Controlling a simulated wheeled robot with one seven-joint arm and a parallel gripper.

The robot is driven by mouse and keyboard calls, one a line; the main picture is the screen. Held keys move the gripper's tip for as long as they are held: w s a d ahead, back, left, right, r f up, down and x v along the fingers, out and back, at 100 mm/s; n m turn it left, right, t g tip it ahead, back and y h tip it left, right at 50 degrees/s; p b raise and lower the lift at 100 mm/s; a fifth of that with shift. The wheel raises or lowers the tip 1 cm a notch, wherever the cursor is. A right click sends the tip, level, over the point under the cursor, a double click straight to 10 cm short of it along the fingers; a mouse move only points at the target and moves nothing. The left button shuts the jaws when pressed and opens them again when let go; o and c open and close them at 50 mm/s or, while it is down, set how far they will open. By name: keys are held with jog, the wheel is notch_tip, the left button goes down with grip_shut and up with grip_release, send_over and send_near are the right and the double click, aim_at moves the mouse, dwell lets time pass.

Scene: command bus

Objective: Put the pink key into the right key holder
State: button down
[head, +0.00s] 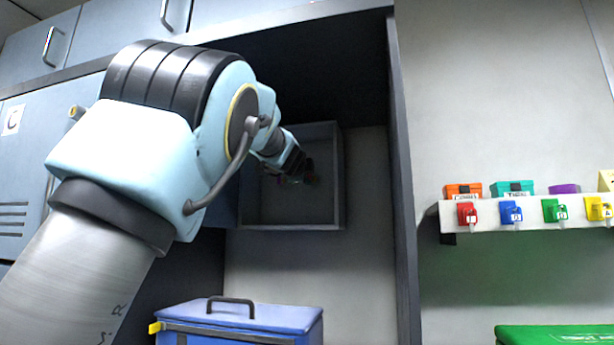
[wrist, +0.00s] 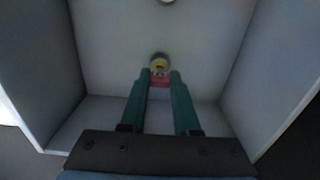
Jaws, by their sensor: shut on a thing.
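My gripper (wrist: 160,76) reaches into an open grey box-like cabinet (wrist: 100,60). Just beyond the key is a small round fitting (wrist: 159,62) with a yellow centre on the cabinet's back wall. It looks like a key holder. I cannot tell whether the key touches it or is in it. Another round fitting (wrist: 168,2) is cut off at the top edge. In the head view my gripper (head: 300,176) is dark and small inside the cabinet.
The cabinet's side walls (head: 341,180) stand close around my gripper. A blue case (head: 262,317) with a handle sits below. At the right, a white shelf (head: 480,228) holds several coloured boxes and tagged items. A green box (head: 555,335) is at the lower right.

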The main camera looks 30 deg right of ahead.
jog(key=shift+p+x, duration=0.95)
jog(key=shift+x, duration=0.2)
dwell(1.8)
jog(key=c, duration=0.6)
grip_release()
jog(key=shift+o, duration=0.2)
jog(key=shift+b+v, duration=0.3)
jog(key=shift+v, duration=1.1)
jog(key=v, duration=0.7)
dwell(0.3)
dwell(0.4)
